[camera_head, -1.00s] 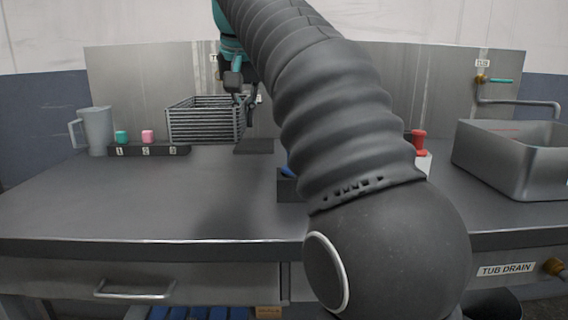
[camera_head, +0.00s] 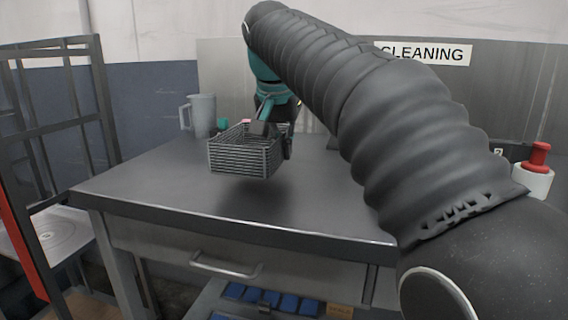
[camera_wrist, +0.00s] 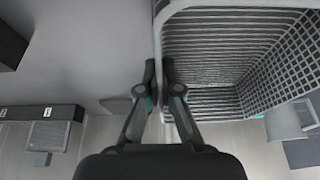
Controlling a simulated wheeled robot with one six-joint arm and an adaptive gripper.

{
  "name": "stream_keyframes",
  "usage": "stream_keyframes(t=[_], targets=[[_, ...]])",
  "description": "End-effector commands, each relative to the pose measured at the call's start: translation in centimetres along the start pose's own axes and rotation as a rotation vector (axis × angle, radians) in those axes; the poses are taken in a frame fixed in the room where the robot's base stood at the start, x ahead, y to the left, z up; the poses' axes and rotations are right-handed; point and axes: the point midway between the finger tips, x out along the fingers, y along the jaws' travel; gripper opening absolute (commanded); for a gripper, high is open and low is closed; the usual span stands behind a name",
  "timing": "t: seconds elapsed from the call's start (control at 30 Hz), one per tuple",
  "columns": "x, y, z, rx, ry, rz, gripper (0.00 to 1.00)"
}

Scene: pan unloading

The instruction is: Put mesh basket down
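The mesh basket (camera_head: 246,156) is a grey wire basket with an open top. In the head view it hangs over the left part of the metal table (camera_head: 190,190), with a shadow on the tabletop below it. My gripper (camera_head: 275,132) is at the basket's right side in the head view. In the wrist view my gripper (camera_wrist: 158,72) has its fingers closed on the side wall of the basket (camera_wrist: 215,50), which extends to the right of the fingers. The inside of the basket shows there and looks empty.
A grey jug (camera_head: 201,115) stands at the table's back left, behind the basket. A teal block (camera_head: 223,124) is near it. A dark rack (camera_head: 62,110) stands left of the table. A red-topped white container (camera_head: 537,172) is at right. The table's front left is clear.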

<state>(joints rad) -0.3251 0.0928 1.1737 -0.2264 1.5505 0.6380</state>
Motion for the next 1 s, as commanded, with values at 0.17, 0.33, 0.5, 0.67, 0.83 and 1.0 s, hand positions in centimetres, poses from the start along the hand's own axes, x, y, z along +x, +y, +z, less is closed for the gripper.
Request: stream_keyframes(t=[0.17,0.33,0.5,0.67,0.83,1.0], targets=[[2.5,0.1,1.1,-0.001,-0.001,0.001,0.00],[3.2,0.1,1.4,0.000,0.000,0.000,0.00],[3.2,0.1,1.3,0.000,0.000,0.000,0.00],[3.5,0.1,1.5,0.000,0.000,0.000,0.00],[3.5,0.1,1.4,0.000,0.000,0.000,0.31],[3.5,0.1,1.4,0.000,0.000,0.000,0.31]])
